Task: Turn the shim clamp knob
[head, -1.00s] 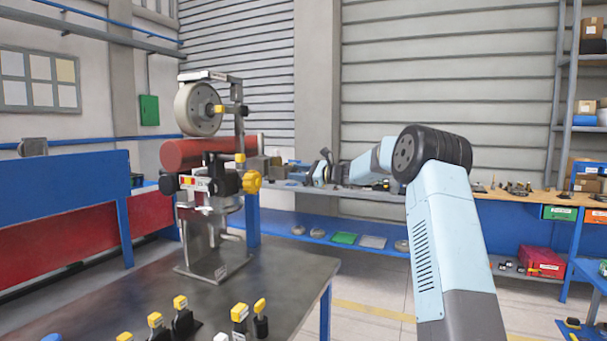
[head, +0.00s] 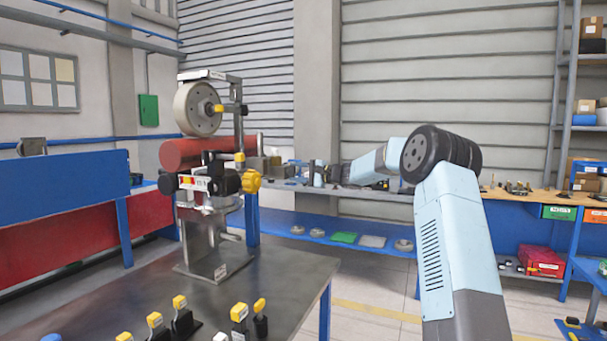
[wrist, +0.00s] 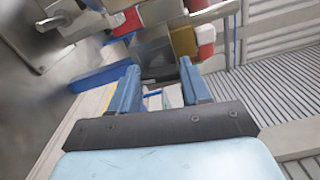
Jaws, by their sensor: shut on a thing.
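My gripper (wrist: 162,68) shows in the wrist view with its two blue fingers a little apart and a dark grey part, taken as the shim clamp knob (wrist: 158,72), between the tips. The knob is small and blurred there, and its shape is hard to tell. In the head view my gripper (head: 312,172) is small and far off, right of the machine stand (head: 205,235); its grip cannot be made out there. A yellow knob (head: 251,181) on the stand's right side stands clear of the gripper in that picture.
The dark table (head: 275,285) holds several yellow-topped pieces (head: 239,312) along its front. A workbench (head: 520,197) with parts runs along the back wall. Blue and red panels (head: 65,190) stand at left. Open floor (head: 375,300) lies right of the table.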

